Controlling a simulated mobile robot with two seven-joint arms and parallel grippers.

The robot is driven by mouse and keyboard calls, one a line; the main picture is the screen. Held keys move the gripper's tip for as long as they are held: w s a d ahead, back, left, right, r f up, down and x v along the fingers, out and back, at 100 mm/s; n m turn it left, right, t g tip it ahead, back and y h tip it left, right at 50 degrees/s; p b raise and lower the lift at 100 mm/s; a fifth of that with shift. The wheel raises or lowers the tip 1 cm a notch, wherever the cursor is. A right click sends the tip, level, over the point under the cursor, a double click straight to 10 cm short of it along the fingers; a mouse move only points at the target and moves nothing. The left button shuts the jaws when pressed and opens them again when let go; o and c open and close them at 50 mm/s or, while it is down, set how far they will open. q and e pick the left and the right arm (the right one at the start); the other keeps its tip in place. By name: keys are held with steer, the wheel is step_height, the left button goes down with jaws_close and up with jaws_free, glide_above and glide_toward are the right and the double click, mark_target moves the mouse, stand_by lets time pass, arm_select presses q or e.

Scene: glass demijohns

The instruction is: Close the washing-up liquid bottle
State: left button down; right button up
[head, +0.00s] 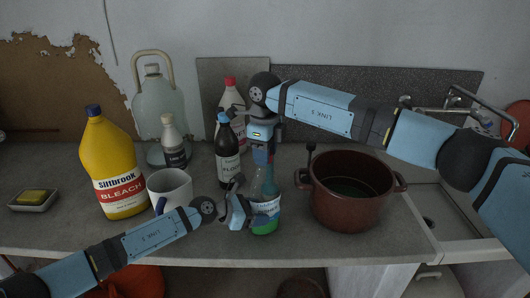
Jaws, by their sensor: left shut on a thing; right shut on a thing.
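The washing-up liquid bottle (266,190) is a clear greenish bottle with green liquid low in it and a white and blue label. It stands upright near the counter's front edge. My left gripper (248,211) is shut on its body from the left, at label height. My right gripper (262,155) points down from above, directly over the bottle's neck, and is shut on the cap. The cap is mostly hidden between the fingers, so I cannot tell whether it touches the neck or how it sits there.
A dark bottle with a blue cap (227,155) and a red-capped bottle (230,95) stand close behind. A white mug (169,188), a yellow bleach bottle (112,165) and a glass demijohn (158,108) are left. A brown pot (350,205) stands close on the right, beside the sink.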

steer(key=o, duration=1.1)
steer(key=shift+r, duration=0.1)
step_height(320, 180, up, 12)
arm_select(q)
steer(key=shift+c, duration=1.1)
jaws_free()
